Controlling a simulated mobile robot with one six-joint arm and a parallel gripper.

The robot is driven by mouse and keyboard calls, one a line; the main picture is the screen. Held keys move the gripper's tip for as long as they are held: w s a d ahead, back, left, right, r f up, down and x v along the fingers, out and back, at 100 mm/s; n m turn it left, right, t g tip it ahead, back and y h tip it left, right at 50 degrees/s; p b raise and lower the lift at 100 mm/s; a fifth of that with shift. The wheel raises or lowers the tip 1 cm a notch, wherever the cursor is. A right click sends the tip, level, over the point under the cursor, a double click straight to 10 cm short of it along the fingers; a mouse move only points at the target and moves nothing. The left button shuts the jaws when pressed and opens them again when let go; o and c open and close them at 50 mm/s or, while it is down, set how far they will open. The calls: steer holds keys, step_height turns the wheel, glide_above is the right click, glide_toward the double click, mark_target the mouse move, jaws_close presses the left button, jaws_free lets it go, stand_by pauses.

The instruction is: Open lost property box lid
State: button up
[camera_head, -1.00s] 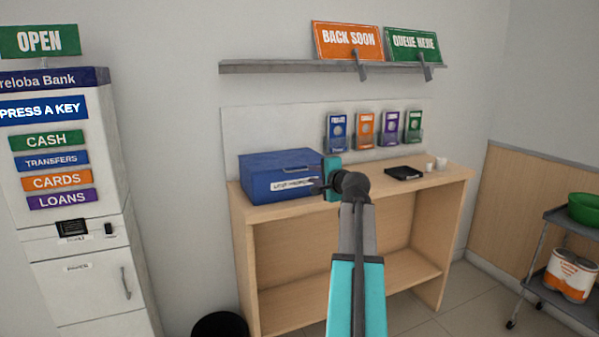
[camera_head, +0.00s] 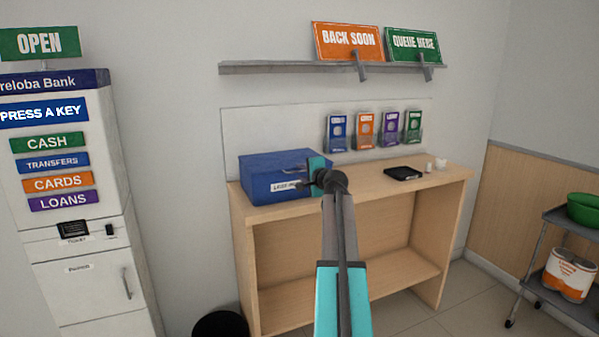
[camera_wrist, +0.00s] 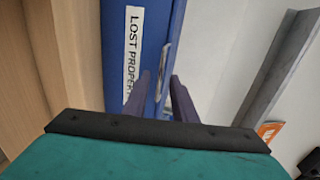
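The blue lost property box (camera_head: 262,178) stands on the left end of the wooden counter, with its lid (camera_head: 285,160) down. In the wrist view the box (camera_wrist: 120,60) appears turned on its side, with its white LOST PROPERTY label (camera_wrist: 132,50) on the front. A thin pale handle-like strip (camera_wrist: 164,66) shows at the lid edge. My gripper (camera_wrist: 164,98) is open, its two dark fingers apart on either side of the lid edge. In the head view my gripper (camera_head: 312,182) is at the box's front right and hides part of it. Contact cannot be told.
The wooden counter (camera_head: 380,187) has a black tray (camera_head: 403,173) and small white items to the right. Leaflet holders (camera_head: 364,130) hang on the wall behind. A grey shelf (camera_head: 290,67) with signs is above. A white bank machine (camera_head: 90,245) stands at left.

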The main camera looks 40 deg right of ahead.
steer(key=shift+x, duration=1.6)
steer(key=shift+c, duration=0.3)
jaws_close()
